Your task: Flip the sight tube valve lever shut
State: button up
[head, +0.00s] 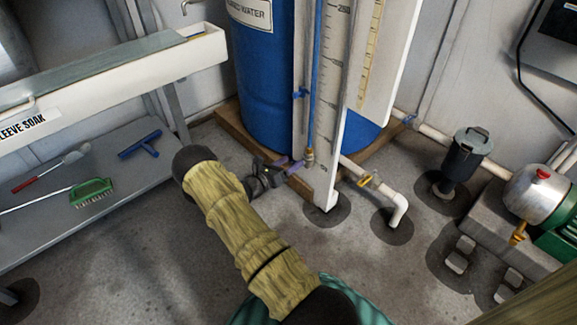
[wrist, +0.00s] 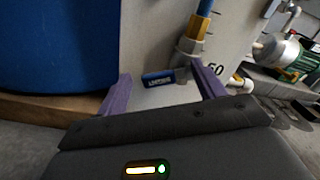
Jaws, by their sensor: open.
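The sight tube is a clear-blue upright tube (head: 317,75) on a white graduated board (head: 330,110) in front of the blue drum. Its valve (wrist: 187,52) is a grey body with a brass fitting at the tube's foot; the fitting (head: 309,154) also shows in the head view. A blue lever (wrist: 158,78) with small lettering sticks out to the left of the valve, about level. My gripper (wrist: 161,70) has its purple fingers apart, one either side of the lever. Contact cannot be told. In the head view my gripper (head: 288,164) is at the board's foot and the lever cannot be made out.
The blue drum (head: 262,70) stands on a wooden base (head: 235,140) behind my gripper. A white pipe with a yellow valve (head: 370,180) runs right of the board. A trough (head: 120,75) and shelf (head: 100,180) stand left; a pump (head: 540,190) stands right. Front floor is clear.

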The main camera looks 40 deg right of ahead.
jog(key=shift+c, duration=0.4)
jog(key=c, duration=0.9)
jog(key=m+p, duration=0.1)
jog(key=p, duration=0.1)
jog(key=r+m+p, duration=0.1)
jog(key=m+p, duration=0.3)
jog(key=shift+r+p, duration=0.35)
jog(key=shift+p, duration=0.05)
jog(key=o, duration=1)
jog(key=shift+a, duration=0.1)
jog(key=shift+s, duration=0.1)
